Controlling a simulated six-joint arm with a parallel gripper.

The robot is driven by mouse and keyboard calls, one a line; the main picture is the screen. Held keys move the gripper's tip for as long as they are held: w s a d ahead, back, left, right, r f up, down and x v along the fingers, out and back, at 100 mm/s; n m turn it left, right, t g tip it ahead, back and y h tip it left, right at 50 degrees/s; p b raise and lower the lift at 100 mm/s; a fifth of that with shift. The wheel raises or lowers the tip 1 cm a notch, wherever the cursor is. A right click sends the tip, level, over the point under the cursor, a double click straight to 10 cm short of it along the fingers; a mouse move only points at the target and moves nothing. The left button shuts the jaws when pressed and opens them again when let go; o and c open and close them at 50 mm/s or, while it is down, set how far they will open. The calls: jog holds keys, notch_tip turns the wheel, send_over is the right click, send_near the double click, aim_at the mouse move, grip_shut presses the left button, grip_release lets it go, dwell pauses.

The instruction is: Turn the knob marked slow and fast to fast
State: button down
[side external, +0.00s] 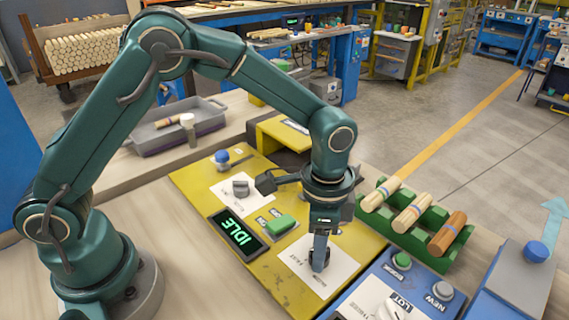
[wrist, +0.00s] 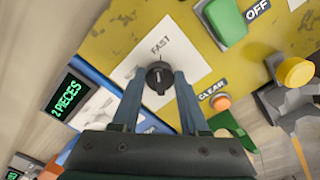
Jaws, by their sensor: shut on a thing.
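The black round knob (wrist: 159,77) sits on a white card (wrist: 140,62) marked FAST, on the yellow panel (side external: 195,180). In the wrist view the word FAST is just beyond the knob; I see no SLOW mark clearly. A pale line shows on the knob, but which end is its pointer I cannot tell. My gripper (wrist: 158,82) points down with a finger on either side of the knob and is shut on it. In the side view my gripper (side external: 320,258) stands over the card and hides most of the knob.
On the yellow panel are an IDLE display (side external: 238,232), a green switch (side external: 280,225) and a grey knob (side external: 240,188). A green rack (side external: 400,240) holds turned wood pieces on the right. A blue panel with a NEW button (side external: 442,290) is close in front.

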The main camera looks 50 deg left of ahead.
jog(key=shift+m, duration=0.8)
jog(key=shift+c, duration=2.1)
grip_release()
jog(key=shift+r, duration=0.1)
jog(key=shift+r, duration=2.5)
